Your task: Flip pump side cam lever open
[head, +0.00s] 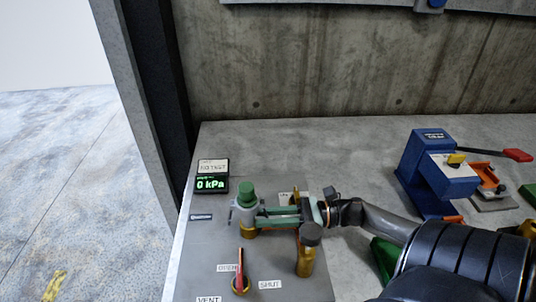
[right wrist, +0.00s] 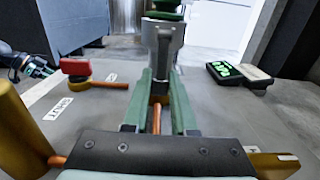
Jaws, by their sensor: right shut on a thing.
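The grey cam coupling (head: 246,214) with a green cap stands upright on the grey panel in the head view. The coupling also shows at the top middle of the right wrist view (right wrist: 163,38). My right gripper (head: 265,217) reaches in from the right, its green fingers ending at the coupling's side. It is shut on the cam lever, mostly hidden by the fingers. In the right wrist view a copper-coloured bar (right wrist: 156,118) lies between the fingers of my right gripper (right wrist: 160,78). A dark and green form at the left edge there looks like my left gripper (right wrist: 38,68); its jaws are unclear.
A red valve handle (head: 239,265) stands in front of the coupling, by labels OPEN and SHUT. A gauge (head: 211,184) reading 0 kPa sits behind. A dark-topped brass post (head: 306,262) stands close to my right gripper. A blue device (head: 430,175) is at right.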

